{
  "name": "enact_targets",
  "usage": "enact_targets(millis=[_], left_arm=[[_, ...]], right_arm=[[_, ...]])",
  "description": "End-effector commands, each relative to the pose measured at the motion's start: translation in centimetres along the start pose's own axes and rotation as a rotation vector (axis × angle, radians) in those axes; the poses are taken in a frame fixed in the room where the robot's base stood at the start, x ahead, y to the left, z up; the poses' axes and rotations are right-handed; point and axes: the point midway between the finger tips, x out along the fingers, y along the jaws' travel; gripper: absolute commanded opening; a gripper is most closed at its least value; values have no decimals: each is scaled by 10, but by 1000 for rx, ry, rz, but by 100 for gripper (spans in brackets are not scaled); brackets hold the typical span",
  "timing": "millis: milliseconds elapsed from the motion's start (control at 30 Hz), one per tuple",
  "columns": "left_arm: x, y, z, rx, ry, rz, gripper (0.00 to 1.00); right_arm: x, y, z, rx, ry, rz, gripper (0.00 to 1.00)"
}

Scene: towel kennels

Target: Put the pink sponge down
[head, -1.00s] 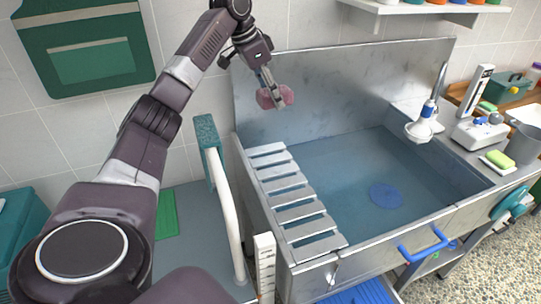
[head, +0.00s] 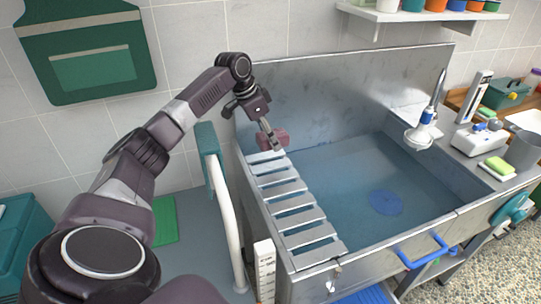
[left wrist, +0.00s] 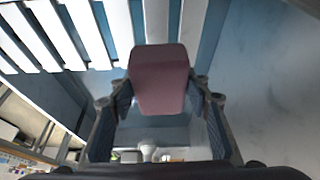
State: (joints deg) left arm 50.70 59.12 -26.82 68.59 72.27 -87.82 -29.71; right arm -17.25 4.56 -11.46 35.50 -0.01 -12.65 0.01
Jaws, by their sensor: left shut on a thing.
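The pink sponge (head: 273,139) is held in my left gripper (head: 270,134), above the back end of the slatted metal rack (head: 295,203) at the left side of the sink. In the left wrist view the sponge (left wrist: 158,80) sits between the two fingers of my left gripper (left wrist: 160,105), with pale slats (left wrist: 60,35) beyond it. I cannot tell whether the sponge touches the slats. My right gripper is not in view.
The steel sink basin (head: 350,170) is open to the right, with a blue round drain piece (head: 386,202) on its floor.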

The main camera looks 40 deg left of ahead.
Motion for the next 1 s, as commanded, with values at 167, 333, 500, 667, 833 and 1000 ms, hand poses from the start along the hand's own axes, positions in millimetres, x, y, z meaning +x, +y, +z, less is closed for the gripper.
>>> enact_targets(millis=[167,333,500,667,833,1000], left_arm=[[26,0,10,0,1,1,25],[40,1,17,0,-1,2,25],[58,1,24,-1,-1,3,25],[67,0,27,0,2,0,25],[68,0,27,1,2,0,25],[72,0,29,0,1,0,25]], right_arm=[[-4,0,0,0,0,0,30],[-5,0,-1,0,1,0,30],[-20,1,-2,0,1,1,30],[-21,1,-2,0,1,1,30],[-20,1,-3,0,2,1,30],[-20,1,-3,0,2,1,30]])
